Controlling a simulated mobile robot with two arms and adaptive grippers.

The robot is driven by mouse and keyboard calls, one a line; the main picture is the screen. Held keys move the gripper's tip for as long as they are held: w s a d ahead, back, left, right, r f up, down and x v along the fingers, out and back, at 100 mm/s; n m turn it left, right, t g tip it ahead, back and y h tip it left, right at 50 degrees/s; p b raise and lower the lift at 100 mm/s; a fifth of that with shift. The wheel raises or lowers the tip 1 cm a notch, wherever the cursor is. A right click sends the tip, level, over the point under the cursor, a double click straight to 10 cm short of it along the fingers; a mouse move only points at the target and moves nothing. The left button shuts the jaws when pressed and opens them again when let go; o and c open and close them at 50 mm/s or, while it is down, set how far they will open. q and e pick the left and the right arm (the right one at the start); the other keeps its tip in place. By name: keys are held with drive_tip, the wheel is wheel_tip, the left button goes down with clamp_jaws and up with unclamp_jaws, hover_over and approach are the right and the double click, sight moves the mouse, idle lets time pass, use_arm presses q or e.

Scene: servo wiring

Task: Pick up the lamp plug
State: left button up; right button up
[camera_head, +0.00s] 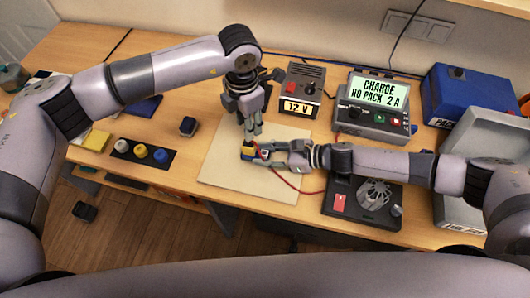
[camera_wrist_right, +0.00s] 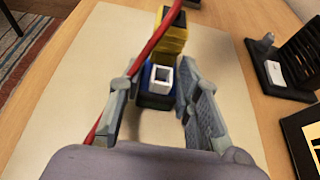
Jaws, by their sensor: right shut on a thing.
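No part is clearly recognisable as the lamp plug. My right gripper (camera_head: 262,152) is low over the pale mat, its fingers on both sides of a small blue block with a white socket (camera_wrist_right: 158,80). A yellow and black piece (camera_wrist_right: 172,42) is just beyond the block in the wrist view; it also shows in the head view (camera_head: 248,152). A red cable (camera_wrist_right: 150,45) crosses my right gripper's left finger. My left gripper (camera_head: 252,132) points down just above the yellow piece. Whether its fingers are apart or touching it is unclear.
The pale mat (camera_head: 225,180) is mostly bare. A 12 V box (camera_head: 301,90), a charger reading "CHARGE NO PACK 2 A" (camera_head: 375,110) and a blue box (camera_head: 470,92) stand behind. A dark unit with a fan (camera_head: 362,205) is at right. Coloured knobs on a black strip (camera_head: 142,152) are at left.

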sight(249, 143)
use_arm(q)
drive_tip(key=shift+o, duration=1.3)
drive_tip(key=shift+r+m, duration=0.1)
drive_tip(key=shift+m, duration=0.3)
drive_tip(key=shift+o, duration=0.3)
drive_tip(key=shift+r+m, duration=0.2)
drive_tip(key=shift+m, duration=0.4)
wheel_tip(249, 143, down, 10)
drive_tip(key=m, duration=0.8)
drive_tip(key=shift+m, duration=0.4)
use_arm(e)
clamp_jaws()
use_arm(q)
drive_tip(key=shift+c, duration=0.3)
